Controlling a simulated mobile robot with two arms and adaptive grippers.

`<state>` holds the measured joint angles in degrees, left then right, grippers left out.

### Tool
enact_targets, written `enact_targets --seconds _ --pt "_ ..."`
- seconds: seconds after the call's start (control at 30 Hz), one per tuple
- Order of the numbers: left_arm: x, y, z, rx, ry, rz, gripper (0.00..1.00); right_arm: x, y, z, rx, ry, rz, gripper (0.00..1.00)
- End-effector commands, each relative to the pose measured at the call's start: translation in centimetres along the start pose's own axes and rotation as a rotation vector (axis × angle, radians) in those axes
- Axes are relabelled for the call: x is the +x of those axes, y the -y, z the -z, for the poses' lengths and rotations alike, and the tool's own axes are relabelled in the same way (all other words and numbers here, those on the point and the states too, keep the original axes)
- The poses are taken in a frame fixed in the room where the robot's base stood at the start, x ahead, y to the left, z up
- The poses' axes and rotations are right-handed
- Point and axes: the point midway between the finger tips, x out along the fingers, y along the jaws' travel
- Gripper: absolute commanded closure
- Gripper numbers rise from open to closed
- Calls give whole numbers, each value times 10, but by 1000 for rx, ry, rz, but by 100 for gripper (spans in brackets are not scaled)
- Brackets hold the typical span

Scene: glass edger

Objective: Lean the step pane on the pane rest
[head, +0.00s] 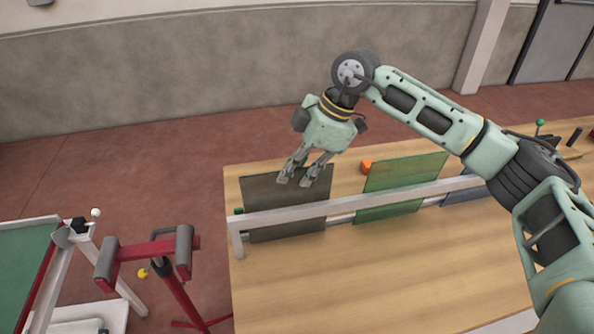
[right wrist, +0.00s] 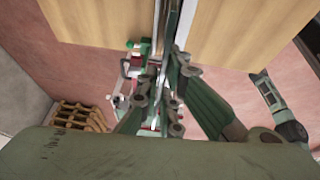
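A dark grey pane (head: 262,194), a green pane (head: 400,180) and a blue pane (head: 466,191) stand along a white rail (head: 285,215) on the wooden table. Which one is the step pane is not marked. My right gripper (head: 295,181) points down at the top edge of the dark grey pane, its fingertips apart. In the right wrist view the gripper (right wrist: 162,95) has a thin pane edge (right wrist: 171,30) running between its fingers; no firm contact shows. No pane rest can be named for certain. My left gripper is out of view.
A red stand with grey padded cylinders (head: 183,250) is left of the wooden table (head: 400,270). A white frame with a green surface (head: 22,260) is at the far left. An orange object (head: 366,167) lies behind the rail. The table's front is clear.

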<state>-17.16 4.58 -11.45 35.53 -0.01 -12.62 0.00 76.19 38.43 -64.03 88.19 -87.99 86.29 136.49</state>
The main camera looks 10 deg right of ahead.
Motion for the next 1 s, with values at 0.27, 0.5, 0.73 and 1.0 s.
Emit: enact_targets --seconds 0.27,0.5,0.73,1.0 --pt "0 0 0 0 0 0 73 0 0 0 0 1 2 73" --pt "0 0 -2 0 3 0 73 1 1 -2 2 5 5 73" --pt "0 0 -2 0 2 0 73 -27 0 -1 1 3 -1 73" --pt "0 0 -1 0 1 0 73 -85 -1 -1 2 2 -1 73"
